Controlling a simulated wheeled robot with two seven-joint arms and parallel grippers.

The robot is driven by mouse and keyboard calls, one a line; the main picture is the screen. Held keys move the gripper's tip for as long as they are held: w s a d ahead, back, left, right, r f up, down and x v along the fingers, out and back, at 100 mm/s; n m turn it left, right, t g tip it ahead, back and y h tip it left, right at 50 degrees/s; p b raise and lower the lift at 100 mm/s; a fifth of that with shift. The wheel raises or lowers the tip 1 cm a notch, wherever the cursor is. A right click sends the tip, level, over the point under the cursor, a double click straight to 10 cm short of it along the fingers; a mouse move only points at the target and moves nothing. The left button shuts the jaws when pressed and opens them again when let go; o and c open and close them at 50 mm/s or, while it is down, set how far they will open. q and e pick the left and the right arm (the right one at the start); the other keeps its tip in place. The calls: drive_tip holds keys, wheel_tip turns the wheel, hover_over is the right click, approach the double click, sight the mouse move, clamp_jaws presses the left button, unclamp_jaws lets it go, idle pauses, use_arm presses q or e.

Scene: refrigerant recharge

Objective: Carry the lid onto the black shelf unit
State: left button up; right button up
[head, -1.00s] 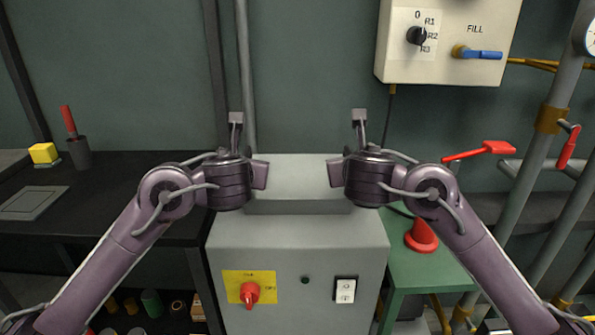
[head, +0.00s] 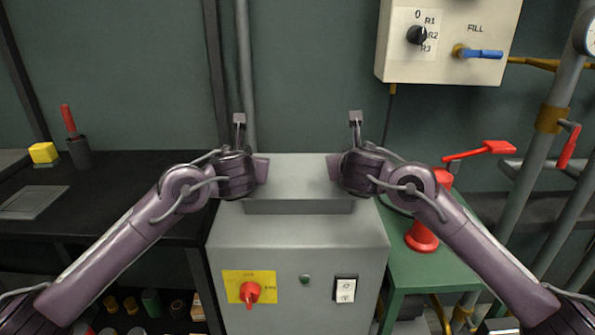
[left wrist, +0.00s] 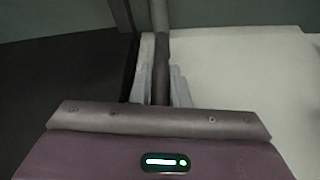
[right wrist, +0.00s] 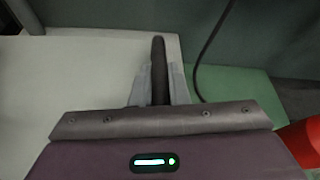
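The grey lid (head: 298,178) lies flat on top of the grey cabinet (head: 290,245). It also shows as a pale surface in the left wrist view (left wrist: 235,70) and right wrist view (right wrist: 80,75). My left gripper (left wrist: 161,88) is at the lid's left side, its fingers close against both sides of a dark bar. My right gripper (right wrist: 159,86) holds a like bar at the right side. In the head view the fingertips are hidden. The black shelf unit (head: 125,190) stands left of the cabinet.
On the shelf unit are a yellow block (head: 43,153), a dark holder with a red handle (head: 78,150) and a grey plate (head: 32,202); its middle top is clear. Right are a green table (head: 440,265), a red pump (head: 423,235) and pipes. A control box (head: 447,40) hangs above.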

use_arm(q)
clamp_jaws()
use_arm(e)
clamp_jaws()
idle(0.7)
use_arm(q)
drive_tip(key=shift+r, duration=0.15)
use_arm(e)
drive_tip(key=shift+r, duration=0.15)
